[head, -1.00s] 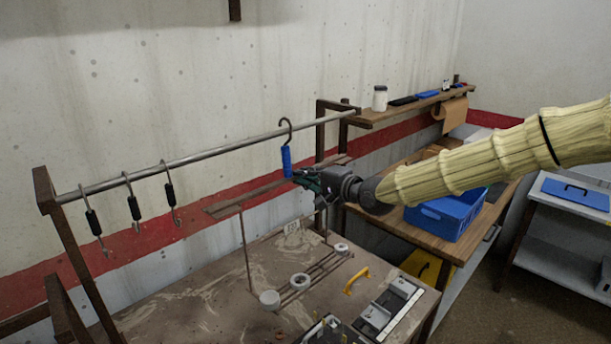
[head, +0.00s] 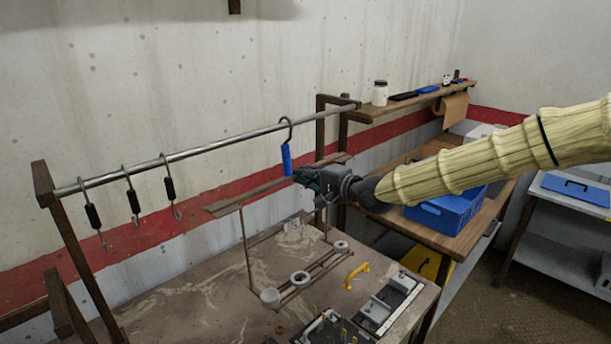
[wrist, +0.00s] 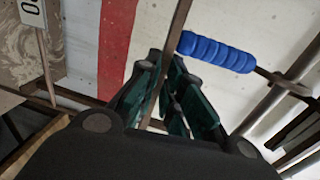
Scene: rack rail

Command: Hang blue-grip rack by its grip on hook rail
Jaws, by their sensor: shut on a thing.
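The blue-grip rack has a blue grip (head: 286,160) under a dark curved hook (head: 286,128), with a brown crossbar, thin rods and a lower frame holding white cups (head: 300,277). The hook overlaps the grey hook rail (head: 220,145) in the head view; whether it bears on the rail I cannot tell. My gripper (head: 303,179) is shut on the rack just below the grip. In the wrist view a brown bar (wrist: 174,50) runs between my dark green fingers (wrist: 165,95), with the blue grip (wrist: 215,51) beyond. The exact contact is partly hidden.
Three black-grip hooks (head: 133,200) hang on the rail's left part. Below is a worn table (head: 190,305) with a yellow handle (head: 356,274) and metal fixtures. A blue crate (head: 445,217) stands on the bench at right. The rail between the black hooks and the blue grip is clear.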

